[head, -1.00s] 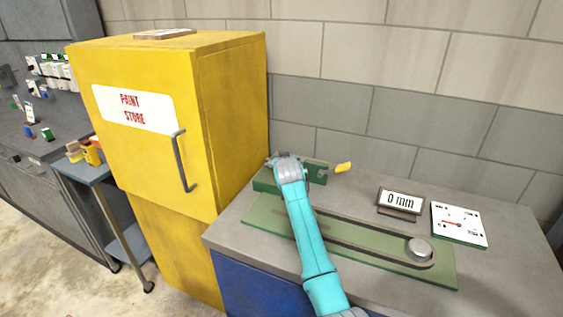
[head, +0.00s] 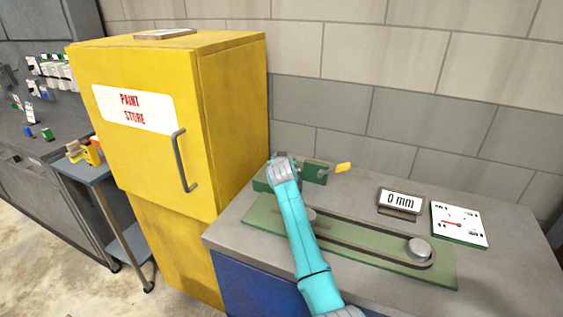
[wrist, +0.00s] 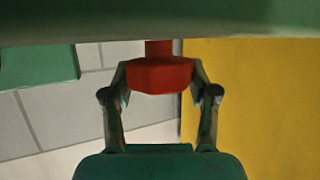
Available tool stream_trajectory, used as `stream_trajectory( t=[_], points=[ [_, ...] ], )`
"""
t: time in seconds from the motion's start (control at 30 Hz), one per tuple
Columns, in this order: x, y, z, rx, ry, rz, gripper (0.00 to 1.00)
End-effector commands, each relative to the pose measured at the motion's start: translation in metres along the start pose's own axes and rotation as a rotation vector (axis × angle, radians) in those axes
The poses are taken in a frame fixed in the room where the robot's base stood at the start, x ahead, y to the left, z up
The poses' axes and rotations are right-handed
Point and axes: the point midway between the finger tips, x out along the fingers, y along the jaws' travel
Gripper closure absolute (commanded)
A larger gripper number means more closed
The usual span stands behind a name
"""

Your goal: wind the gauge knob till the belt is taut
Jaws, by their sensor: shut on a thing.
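In the wrist view my gripper (wrist: 160,82) is shut on a red faceted knob (wrist: 160,75), with one finger against each side. A short red stem runs up from the knob to a green body. In the head view my gripper is hidden behind my teal arm, at the left end of the green block (head: 316,172), and the knob does not show. The dark belt (head: 375,239) loops around a grey pulley (head: 419,247) on the right of the green plate (head: 446,274) and another pulley (head: 308,213) by my arm.
A white dial card (head: 459,223) with a red needle lies right of the display. A small yellow piece (head: 343,167) is by the green block. The yellow paint store cabinet (head: 230,120) stands close on the left. The bench's right end is clear.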

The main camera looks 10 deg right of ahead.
Motion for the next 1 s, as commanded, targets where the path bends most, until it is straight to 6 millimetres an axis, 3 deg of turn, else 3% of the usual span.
stream_trajectory(
  t=[0.6, 1.0],
  points=[
    [0.0002, -0.0012, -0.0007, 0.154, 0.000, 0.375, 0.76],
    [0.0002, -0.0003, 0.0000, 0.197, 0.001, 0.475, 0.76]
  ],
)
